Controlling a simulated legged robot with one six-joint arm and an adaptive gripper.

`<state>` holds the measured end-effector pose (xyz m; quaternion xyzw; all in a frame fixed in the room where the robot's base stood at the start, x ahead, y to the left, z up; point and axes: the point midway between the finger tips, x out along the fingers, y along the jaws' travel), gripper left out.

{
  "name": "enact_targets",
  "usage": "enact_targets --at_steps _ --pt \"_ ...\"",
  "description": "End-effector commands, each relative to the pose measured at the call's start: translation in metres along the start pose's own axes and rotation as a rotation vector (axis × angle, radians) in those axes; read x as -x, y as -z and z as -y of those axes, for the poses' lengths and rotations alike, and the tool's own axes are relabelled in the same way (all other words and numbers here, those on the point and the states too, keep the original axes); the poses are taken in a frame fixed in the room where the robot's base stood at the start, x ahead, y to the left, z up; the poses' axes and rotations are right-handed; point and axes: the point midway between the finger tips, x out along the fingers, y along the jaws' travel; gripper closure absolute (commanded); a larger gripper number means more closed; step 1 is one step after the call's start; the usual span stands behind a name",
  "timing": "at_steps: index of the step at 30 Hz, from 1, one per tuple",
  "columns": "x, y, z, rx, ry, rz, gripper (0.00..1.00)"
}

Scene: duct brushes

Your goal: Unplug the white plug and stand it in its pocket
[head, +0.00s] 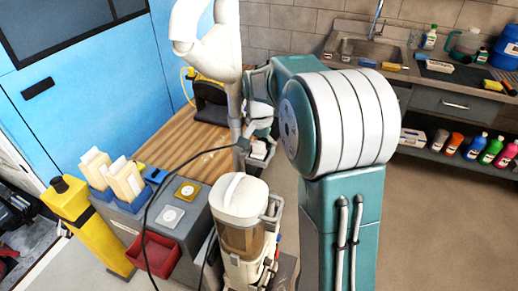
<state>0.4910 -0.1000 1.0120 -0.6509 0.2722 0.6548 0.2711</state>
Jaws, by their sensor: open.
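My gripper (259,132) is small in the head view, beside the white pipe and partly hidden behind my own arm. It is open, and I see nothing held in it. A small white object (258,151) shows just below it; I cannot tell whether this is the white plug or whether they touch. A grey-and-white square fitting (172,216) and a yellow-and-white one (186,191) sit on the grey top of the bench unit. I cannot tell which opening is the plug's pocket.
A white branching pipe (218,48) rises over the wooden worktop (180,138). A black cable (152,205) loops past a white canister machine (240,205). A red bin (154,254) hangs on the unit's front. A sink counter (455,101) stands back right; the floor before it is clear.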

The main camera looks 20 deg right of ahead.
Motion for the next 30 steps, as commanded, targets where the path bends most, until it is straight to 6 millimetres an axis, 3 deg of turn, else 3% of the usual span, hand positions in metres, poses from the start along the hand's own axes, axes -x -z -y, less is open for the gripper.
enact_targets --at_steps 15,30 --pt "0.098 0.001 0.002 0.001 0.003 -0.003 0.04" --pt "0.140 0.000 0.001 0.001 0.004 -0.003 0.04"
